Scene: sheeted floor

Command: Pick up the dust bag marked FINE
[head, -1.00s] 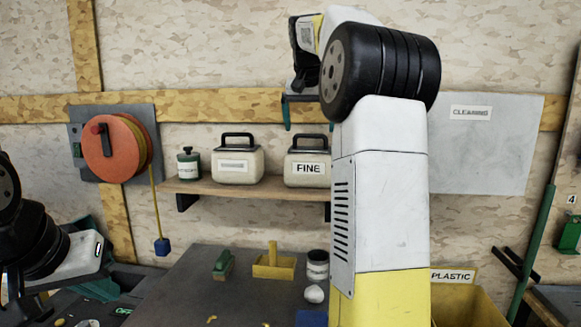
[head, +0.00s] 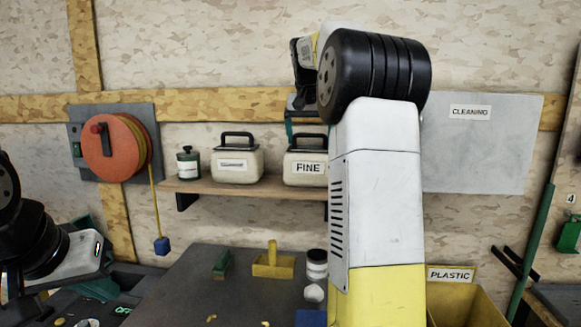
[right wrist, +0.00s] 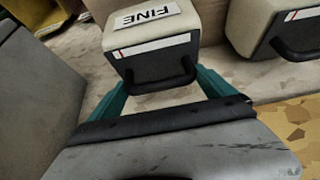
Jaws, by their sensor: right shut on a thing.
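The dust bag marked FINE (head: 305,167) is a cream box-like bag with a black handle. It stands upright on the wall shelf (head: 262,189), its right side partly hidden by my right arm. My right gripper (head: 304,122) reaches down from above it. In the right wrist view, the FINE bag (right wrist: 150,45) is close in front, and my right gripper's teal fingers (right wrist: 162,88) are on either side of its black handle, shut on it. My left gripper (head: 108,260) is at the far left, its teal fingers apart and empty, away from the bag.
A similar cream bag (head: 237,166) with an unreadable label stands left of the FINE bag. Below is a dark worktop (head: 200,285) with a yellow tray (head: 273,265). A yellow PLASTIC bin (head: 455,300) is at lower right.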

